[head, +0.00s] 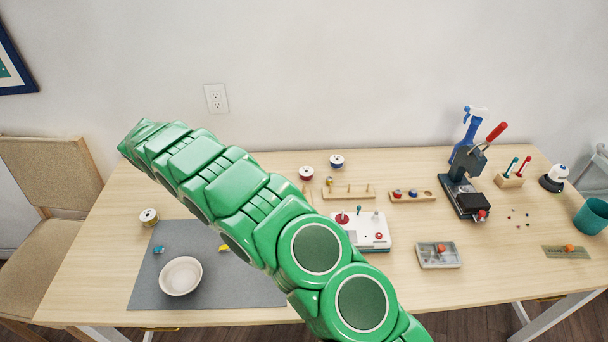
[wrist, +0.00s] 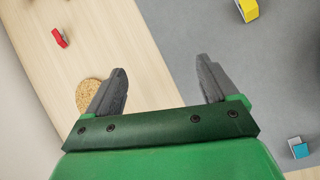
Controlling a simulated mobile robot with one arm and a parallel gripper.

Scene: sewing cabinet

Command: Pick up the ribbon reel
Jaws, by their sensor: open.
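A short round reel with a pale top and yellowish side (head: 148,217) stands on the table by the back left corner of the grey mat. A red-and-white reel (head: 306,173) and a blue-and-white reel (head: 337,160) stand further back. The frames do not make certain which one is the ribbon reel. My gripper (wrist: 162,82) is open in the wrist view, with nothing between its fingertips, above the table and the mat's edge. In the head view my green arm reaches to the back left, and the fingers do not show. No reel is clearly visible in the wrist view.
The grey mat (head: 240,290) holds a white bowl (head: 181,277), a blue clip (head: 158,250) and a yellow piece (head: 223,248). A cork disc (wrist: 88,94) lies partly behind my left finger, with a small red piece (wrist: 60,38) beyond. A press (head: 462,180) stands right.

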